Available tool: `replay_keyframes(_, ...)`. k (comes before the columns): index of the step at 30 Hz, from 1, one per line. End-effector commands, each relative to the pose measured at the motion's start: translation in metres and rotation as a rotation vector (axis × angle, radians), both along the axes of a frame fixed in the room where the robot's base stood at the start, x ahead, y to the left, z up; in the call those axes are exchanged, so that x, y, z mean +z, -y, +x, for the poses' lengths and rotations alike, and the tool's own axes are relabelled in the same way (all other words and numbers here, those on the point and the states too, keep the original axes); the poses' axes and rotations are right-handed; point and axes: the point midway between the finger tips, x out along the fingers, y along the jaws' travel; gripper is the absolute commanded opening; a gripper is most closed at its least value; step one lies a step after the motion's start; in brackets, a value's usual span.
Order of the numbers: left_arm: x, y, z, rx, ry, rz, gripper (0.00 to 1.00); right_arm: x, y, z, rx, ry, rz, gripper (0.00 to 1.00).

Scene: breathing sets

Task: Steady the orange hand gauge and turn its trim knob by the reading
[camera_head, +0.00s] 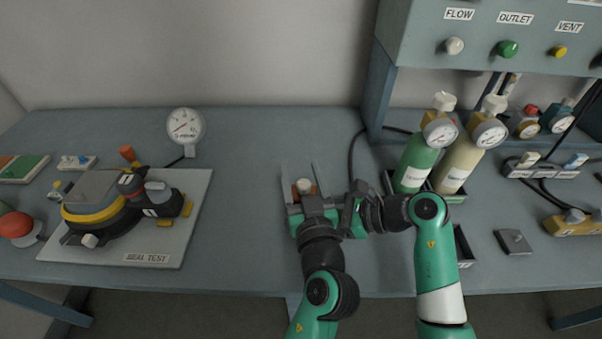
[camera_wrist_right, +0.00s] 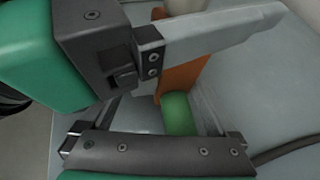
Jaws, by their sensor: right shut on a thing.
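My left gripper (camera_head: 301,176) is open, with one finger on each side of the gauge. In the right wrist view the gauge's orange body (camera_wrist_right: 183,77) stands behind a finger of my left gripper. A green cylinder, apparently its trim knob (camera_wrist_right: 179,115), sits at the orange body's lower end. My right gripper (camera_wrist_right: 176,112) is shut on this green knob, coming in from the right in the head view. The gauge's reading cannot be made out.
A round dial (camera_head: 185,127) stands at the back. The seal test board (camera_head: 150,252) carries a mask-like assembly at left. The table between board and grippers is clear.

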Motion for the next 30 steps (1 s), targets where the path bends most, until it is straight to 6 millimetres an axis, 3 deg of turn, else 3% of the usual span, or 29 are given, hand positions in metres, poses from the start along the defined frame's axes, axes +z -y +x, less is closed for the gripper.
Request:
replay_keyframes(14,0.0006,-0.0004,0.0006,-0.019,0.0,0.001,0.66,0.0006,0.0001,0.0002,0.0,0.002,0.001,0.63)
replay_keyframes(30,0.0003,0.0096,0.0012,-0.406,-0.002,-0.001,0.66,0.0004,0.0001,0.0002,-0.001,0.0,0.0,0.63)
